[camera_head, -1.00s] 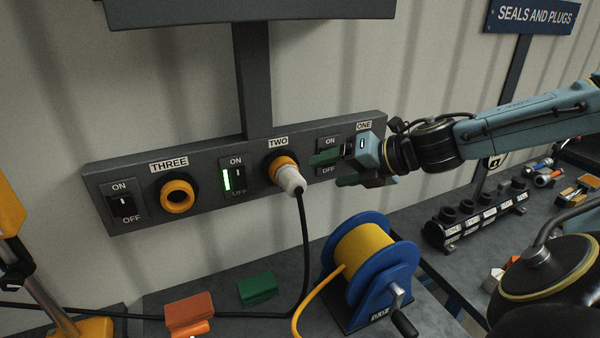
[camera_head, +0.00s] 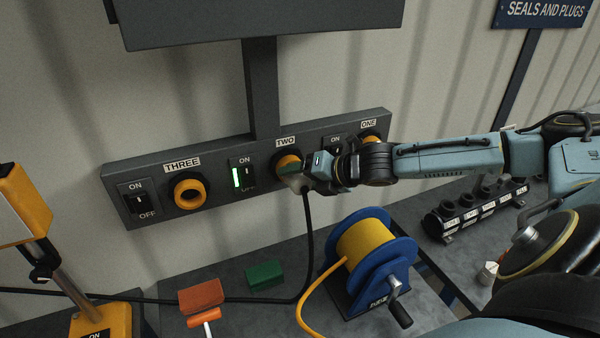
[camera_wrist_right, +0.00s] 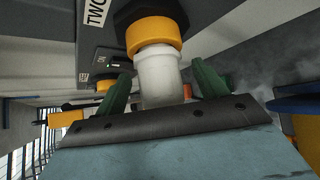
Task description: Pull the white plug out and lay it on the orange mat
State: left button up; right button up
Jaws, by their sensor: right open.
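The white plug (camera_wrist_right: 160,75) sits in the orange-yellow ring of socket TWO (camera_head: 287,162) on the grey wall panel. Its black cable hangs down to the bench. My right gripper (camera_head: 300,178) is at the plug. In the right wrist view its two green fingers (camera_wrist_right: 165,92) stand on either side of the plug, with gaps, open. In the head view the gripper hides most of the plug. An orange slab (camera_head: 201,296) lies on the bench at lower left; I cannot tell if it is the mat. My left gripper is not in view.
Socket THREE (camera_head: 190,194) is empty. A green-lit switch (camera_head: 242,177) is left of socket TWO. A green block (camera_head: 265,275) and a blue reel (camera_head: 372,262) with yellow hose stand on the bench. A yellow stand (camera_head: 98,318) is at far left.

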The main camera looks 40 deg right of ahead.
jog(key=shift+w+a+f, duration=0.15)
jog(key=shift+w, duration=0.05)
jog(key=c, duration=1.1)
